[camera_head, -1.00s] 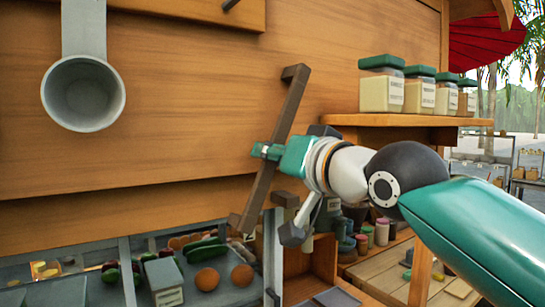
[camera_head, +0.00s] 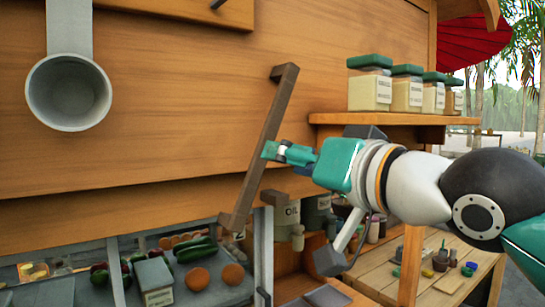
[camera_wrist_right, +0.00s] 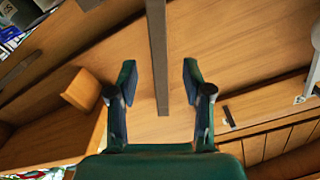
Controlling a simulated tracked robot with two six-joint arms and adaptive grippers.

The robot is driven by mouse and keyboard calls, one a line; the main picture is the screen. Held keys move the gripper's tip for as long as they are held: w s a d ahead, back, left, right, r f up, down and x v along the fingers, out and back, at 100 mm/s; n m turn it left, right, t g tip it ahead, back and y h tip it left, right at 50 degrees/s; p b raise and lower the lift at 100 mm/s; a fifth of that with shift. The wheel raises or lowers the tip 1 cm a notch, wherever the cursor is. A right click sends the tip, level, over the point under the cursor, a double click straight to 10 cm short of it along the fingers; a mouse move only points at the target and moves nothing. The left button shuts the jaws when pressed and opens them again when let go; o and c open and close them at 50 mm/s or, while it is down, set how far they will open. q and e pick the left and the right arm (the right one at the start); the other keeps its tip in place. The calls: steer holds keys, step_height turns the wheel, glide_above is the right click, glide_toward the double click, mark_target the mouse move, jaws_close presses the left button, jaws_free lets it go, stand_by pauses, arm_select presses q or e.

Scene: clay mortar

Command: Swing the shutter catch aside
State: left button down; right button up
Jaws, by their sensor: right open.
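A long dark brown bar with bent ends (camera_head: 262,140) stands slanted on the wooden shutter (camera_head: 180,100), top end to the right. It looks like the shutter catch. In the right wrist view the bar (camera_wrist_right: 158,55) runs down between the fingers, with a gap on both sides. My right gripper (camera_head: 270,151) is at the bar's middle in the head view, coming in from the right. Its fingers (camera_wrist_right: 160,82) are open in the wrist view and hold nothing. Whether the fingertips reach past the bar's depth is hard to tell. My left gripper is not in view.
A shelf (camera_head: 390,119) with several green-lidded jars stands right of the shutter, above my right arm. A grey cup-like fitting (camera_head: 68,92) hangs at left. Below are a counter with vegetables and an oil container (camera_head: 287,217). A wooden table (camera_head: 455,262) is lower right.

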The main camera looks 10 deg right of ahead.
steer(key=v, duration=0.4)
